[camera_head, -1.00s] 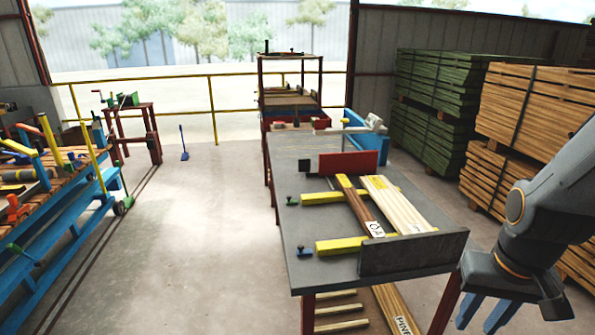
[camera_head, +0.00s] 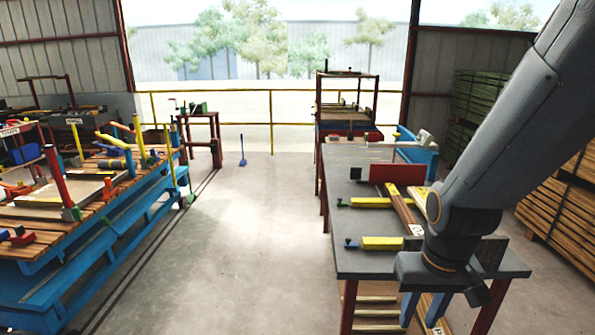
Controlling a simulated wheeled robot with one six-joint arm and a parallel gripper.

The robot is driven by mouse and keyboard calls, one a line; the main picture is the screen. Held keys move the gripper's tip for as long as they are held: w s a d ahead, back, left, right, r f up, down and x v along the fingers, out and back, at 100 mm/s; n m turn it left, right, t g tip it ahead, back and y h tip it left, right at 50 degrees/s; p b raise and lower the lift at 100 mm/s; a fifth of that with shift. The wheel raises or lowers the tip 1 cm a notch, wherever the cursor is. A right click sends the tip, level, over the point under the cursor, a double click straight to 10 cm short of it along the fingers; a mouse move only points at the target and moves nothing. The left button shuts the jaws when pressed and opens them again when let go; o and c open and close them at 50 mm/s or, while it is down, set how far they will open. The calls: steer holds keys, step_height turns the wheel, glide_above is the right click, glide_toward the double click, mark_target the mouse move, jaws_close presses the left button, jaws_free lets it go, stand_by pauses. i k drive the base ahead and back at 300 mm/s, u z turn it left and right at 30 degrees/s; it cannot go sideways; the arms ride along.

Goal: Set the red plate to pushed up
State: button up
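The red plate (camera_head: 397,174) stands upright on the grey table (camera_head: 362,261), toward its far half. Two yellow bars (camera_head: 371,202) lie across the table in front of the plate, with a brown wooden board (camera_head: 405,213) over them. My gripper (camera_head: 424,309) hangs at the near right edge of the table, well short of the plate. My arm hides the right part of the table and most of the dark near plate (camera_head: 489,252).
A blue bench (camera_head: 80,250) with tools and clamps stands on the left. A tall red-framed rack (camera_head: 347,92) stands behind the table. Stacked lumber (camera_head: 563,206) lies to the right. The concrete floor (camera_head: 250,240) between bench and table is clear.

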mark_target(379, 174)
steer(key=u, duration=1.2)
steer(key=i, duration=3.25)
steer(key=z, duration=3.05)
steer(key=i, duration=0.5)
steer(key=u, duration=0.05)
